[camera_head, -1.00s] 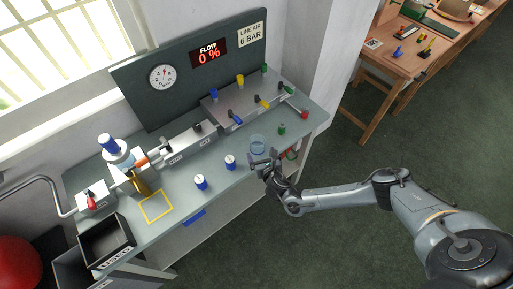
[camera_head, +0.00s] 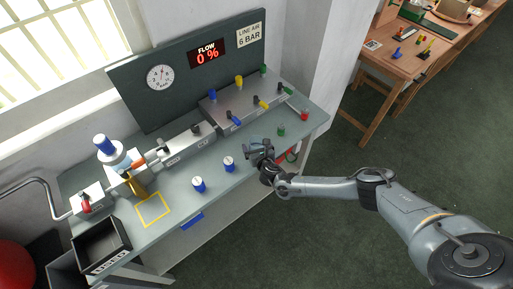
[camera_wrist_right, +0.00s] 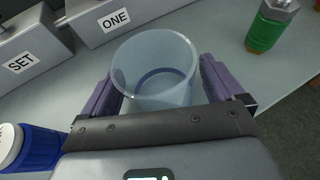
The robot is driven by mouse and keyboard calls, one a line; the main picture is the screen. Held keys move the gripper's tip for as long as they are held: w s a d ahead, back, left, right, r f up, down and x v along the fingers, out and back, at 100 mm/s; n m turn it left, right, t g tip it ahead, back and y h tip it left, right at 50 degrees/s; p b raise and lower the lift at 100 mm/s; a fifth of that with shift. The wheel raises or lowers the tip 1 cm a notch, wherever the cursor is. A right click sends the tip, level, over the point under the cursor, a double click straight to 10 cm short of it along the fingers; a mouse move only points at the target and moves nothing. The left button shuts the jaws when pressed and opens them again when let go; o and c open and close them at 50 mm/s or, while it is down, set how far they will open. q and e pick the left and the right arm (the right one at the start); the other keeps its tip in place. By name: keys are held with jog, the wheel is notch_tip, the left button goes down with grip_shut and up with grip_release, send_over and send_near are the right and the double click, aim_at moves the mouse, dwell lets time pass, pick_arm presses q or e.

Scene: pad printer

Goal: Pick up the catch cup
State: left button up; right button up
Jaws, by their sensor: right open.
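The catch cup (camera_wrist_right: 155,62) is a clear, pale blue, round cup with an open top, standing on the grey bench top. In the right wrist view it sits between the two fingers of my right gripper (camera_wrist_right: 160,88), with one finger on each side. The fingers are open, and I cannot tell whether either touches the cup wall. In the head view my right gripper (camera_head: 259,146) is low over the bench near its front edge and hides most of the cup. My left gripper is in neither view.
A green-bodied part (camera_wrist_right: 268,27) stands right of the cup, and a blue-and-white knob-like part (camera_wrist_right: 30,148) is at lower left. Grey boxes labelled SET (camera_wrist_right: 28,48) and ONE (camera_wrist_right: 108,16) lie behind. A valve block (camera_head: 240,105) stands further back.

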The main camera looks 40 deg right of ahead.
jog(key=c, duration=1)
jog(key=shift+r, duration=0.1)
